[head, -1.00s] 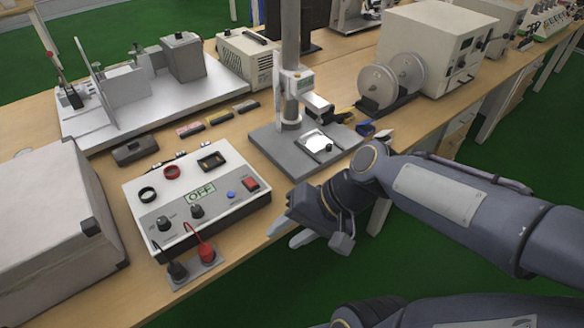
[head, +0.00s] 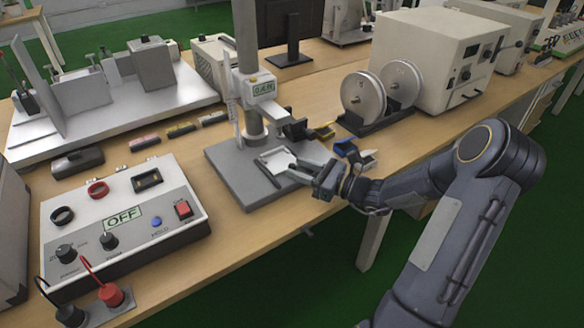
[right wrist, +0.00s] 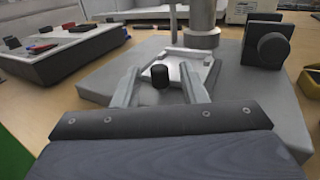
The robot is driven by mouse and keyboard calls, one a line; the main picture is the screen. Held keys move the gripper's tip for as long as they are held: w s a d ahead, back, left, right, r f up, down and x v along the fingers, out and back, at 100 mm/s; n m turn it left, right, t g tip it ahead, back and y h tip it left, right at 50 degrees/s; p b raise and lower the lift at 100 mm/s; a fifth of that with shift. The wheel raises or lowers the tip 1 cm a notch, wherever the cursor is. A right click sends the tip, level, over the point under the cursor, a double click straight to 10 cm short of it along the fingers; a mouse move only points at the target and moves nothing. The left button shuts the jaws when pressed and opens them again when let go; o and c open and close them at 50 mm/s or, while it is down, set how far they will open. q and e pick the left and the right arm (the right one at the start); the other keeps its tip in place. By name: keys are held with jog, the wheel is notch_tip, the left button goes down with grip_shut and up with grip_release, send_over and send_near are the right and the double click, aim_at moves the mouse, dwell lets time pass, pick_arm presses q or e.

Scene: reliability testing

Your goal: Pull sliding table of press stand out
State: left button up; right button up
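The press stand has a grey base plate (head: 232,178) and an upright column (head: 247,60). Its sliding table (head: 268,158) is a pale, flat plate on the base in front of the column. In the right wrist view the sliding table (right wrist: 184,62) has a black knob (right wrist: 160,77) at its near edge. My right gripper (head: 284,168) reaches over the table from the right. In the right wrist view its two fingers (right wrist: 160,84) are apart, one on each side of the knob, with visible gaps. The fingers partly hide the table in the head view. My left gripper is out of view.
A control box (head: 122,218) reading OFF stands left of the stand. Two metal discs (head: 380,93) stand behind right. The bench edge runs just in front.

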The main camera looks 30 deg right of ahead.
aim_at(282, 161)
jog(key=shift+x, duration=1.45)
grip_shut()
jog(key=shift+s, duration=0.15)
